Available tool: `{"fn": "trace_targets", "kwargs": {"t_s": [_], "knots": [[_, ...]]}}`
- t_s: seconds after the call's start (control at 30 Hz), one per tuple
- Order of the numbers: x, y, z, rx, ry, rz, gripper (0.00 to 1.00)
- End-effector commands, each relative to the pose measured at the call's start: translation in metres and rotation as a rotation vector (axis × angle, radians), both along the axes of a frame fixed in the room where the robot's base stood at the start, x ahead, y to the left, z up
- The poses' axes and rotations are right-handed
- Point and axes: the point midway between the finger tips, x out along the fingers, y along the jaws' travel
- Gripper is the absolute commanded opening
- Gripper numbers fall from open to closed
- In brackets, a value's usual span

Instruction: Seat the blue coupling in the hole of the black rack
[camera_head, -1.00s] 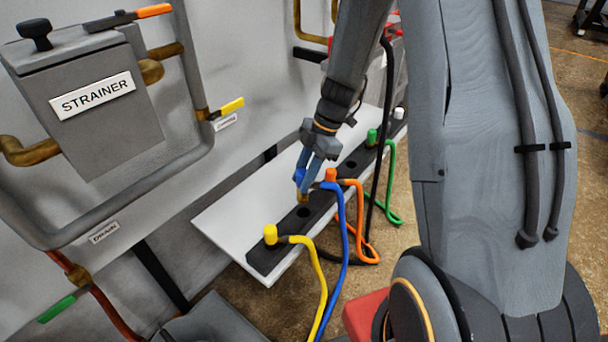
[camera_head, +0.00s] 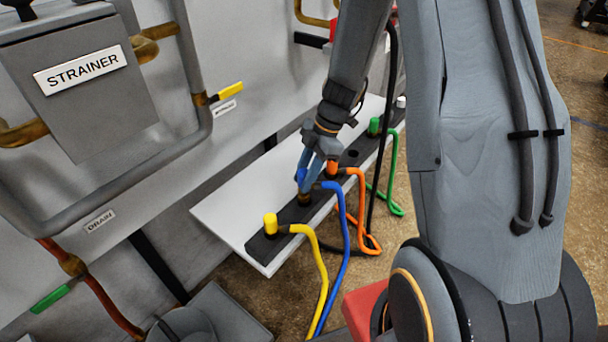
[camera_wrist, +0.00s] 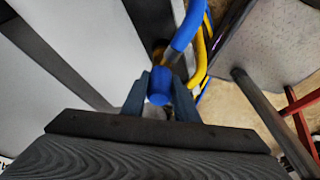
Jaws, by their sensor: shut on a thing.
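My gripper (camera_head: 308,172) is shut on the blue coupling (camera_head: 300,176), with its blue hose running off to the lower right. The coupling looks about upright, and its brass lower end meets the black rack (camera_head: 257,246) at the hole between the yellow and orange couplings. I cannot tell how deep it is in the hole. In the wrist view the blue coupling (camera_wrist: 160,86) sits between both fingers of my gripper (camera_wrist: 161,92), and the hole is hidden.
The yellow coupling (camera_head: 270,222) stands left of the blue one. The rack lies on a white shelf (camera_head: 231,209). Hoses hang in front.

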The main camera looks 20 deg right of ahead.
Motion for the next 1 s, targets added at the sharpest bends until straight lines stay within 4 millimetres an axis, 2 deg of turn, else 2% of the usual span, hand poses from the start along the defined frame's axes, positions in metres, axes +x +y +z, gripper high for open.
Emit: {"fn": "trace_targets", "kwargs": {"t_s": [1.0], "knots": [[0.001, 0.000, -0.045, 0.000, -0.001, 0.000, 0.00]]}}
